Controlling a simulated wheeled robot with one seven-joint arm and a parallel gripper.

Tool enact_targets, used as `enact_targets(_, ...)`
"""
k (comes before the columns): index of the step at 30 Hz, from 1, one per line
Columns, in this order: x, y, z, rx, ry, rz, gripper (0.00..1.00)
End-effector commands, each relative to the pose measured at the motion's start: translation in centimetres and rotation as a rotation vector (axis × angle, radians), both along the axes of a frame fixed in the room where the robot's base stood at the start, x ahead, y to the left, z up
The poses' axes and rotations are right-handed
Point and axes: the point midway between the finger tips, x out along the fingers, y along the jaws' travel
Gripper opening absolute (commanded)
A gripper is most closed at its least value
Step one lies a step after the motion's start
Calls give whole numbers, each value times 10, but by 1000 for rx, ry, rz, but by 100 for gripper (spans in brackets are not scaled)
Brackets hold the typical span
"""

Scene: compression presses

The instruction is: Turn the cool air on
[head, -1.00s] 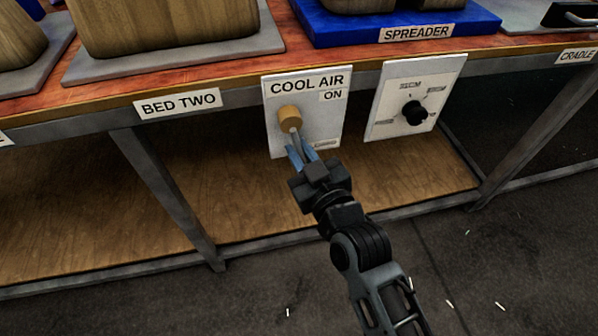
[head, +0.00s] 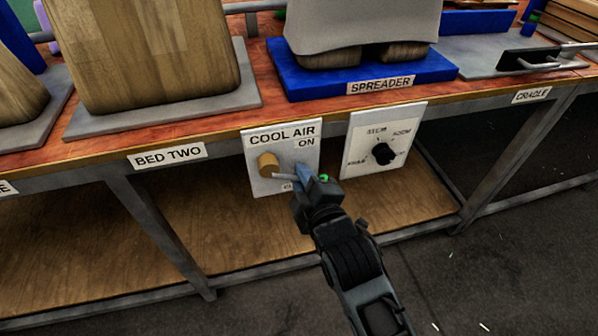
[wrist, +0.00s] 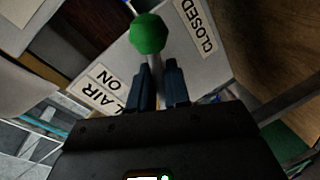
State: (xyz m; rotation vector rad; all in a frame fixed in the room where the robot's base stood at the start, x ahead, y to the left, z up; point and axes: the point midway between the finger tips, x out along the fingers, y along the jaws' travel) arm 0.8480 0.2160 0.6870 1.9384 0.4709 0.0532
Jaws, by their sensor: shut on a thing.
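The COOL AIR panel (head: 255,150) is a pale plate on the bench's front edge, with a round brass hub (head: 268,164). A thin metal lever (head: 288,176) runs from the hub to the right and slightly down, and ends in a green ball (head: 323,178). The ball also shows in the wrist view (wrist: 149,33). My gripper (head: 304,176) is shut on the lever, its blue fingers (wrist: 159,82) on either side of the rod. The ON label (head: 306,142) is above the lever. The CLOSED label (wrist: 195,25) is below it, mostly hidden in the head view.
A second panel with a black dial (head: 384,153) is just right of my gripper. The bench above carries a blue SPREADER base (head: 300,84) and a wooden block (head: 150,60). A wooden lower shelf (head: 240,240) lies behind and below my arm.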

Motion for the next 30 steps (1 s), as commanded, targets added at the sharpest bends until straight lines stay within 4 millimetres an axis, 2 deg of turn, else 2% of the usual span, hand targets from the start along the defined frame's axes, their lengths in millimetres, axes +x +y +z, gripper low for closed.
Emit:
enact_targets(1, 0, -2, 9, -43, -11, -1, 0)
enact_targets(3, 0, -3, 12, -101, -27, -1, 0)
enact_targets(15, 1, -6, 25, -347, -99, 0, 0)
enact_targets(30, 1, -5, 28, -425, -123, 1, 0)
